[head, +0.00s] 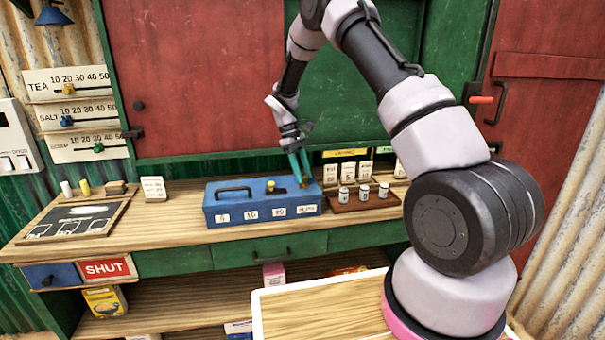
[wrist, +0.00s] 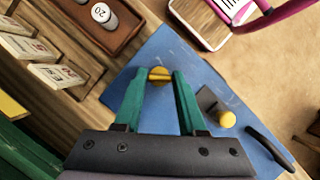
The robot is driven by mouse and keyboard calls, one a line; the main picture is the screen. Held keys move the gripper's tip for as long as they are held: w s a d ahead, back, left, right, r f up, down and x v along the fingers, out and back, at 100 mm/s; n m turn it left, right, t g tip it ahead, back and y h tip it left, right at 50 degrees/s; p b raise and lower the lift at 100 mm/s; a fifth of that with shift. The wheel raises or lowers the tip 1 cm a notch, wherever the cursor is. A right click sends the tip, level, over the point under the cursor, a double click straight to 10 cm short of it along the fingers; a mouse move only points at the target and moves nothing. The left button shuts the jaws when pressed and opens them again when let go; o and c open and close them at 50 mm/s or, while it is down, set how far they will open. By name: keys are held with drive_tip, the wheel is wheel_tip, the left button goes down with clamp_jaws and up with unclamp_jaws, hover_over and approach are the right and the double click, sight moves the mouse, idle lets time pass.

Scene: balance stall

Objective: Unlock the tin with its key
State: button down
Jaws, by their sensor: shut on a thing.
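The tin is a blue box (head: 238,213) with a black handle and white labels on its front, standing on the wooden counter. In the wrist view its blue lid (wrist: 160,48) fills the middle. A yellow knob (wrist: 227,119) on a dark plate is on the lid; the knob also shows in the head view (head: 270,185). My gripper (head: 304,182) is at the tin's right end, pointing down. In the wrist view its teal fingers are shut on the yellow key (wrist: 159,74), whose round head shows between the tips. The key's lower part and any keyhole are hidden.
A brown tray (head: 340,207) with several small weights stands close to the tin's right. White cards (head: 330,174) stand behind it. A dark slate board (head: 75,221) lies at the left, near a white block (head: 153,189). The counter's front edge is below the tin.

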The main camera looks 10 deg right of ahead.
drive_tip(key=m+y, duration=0.1)
drive_tip(key=m, duration=0.2)
drive_tip(key=shift+w+m+g, duration=0.1)
drive_tip(key=shift+m+g, duration=0.2)
drive_tip(key=shift+d+m+y, duration=0.15)
drive_tip(key=shift+m+y, duration=0.75)
drive_tip(key=shift+m, duration=0.9)
drive_tip(key=shift+c, duration=2.4)
unclamp_jaws()
drive_tip(key=shift+r, duration=0.1)
drive_tip(key=v, duration=0.7)
drive_tip(key=shift+w, duration=0.2)
drive_tip(key=shift+r, duration=0.2)
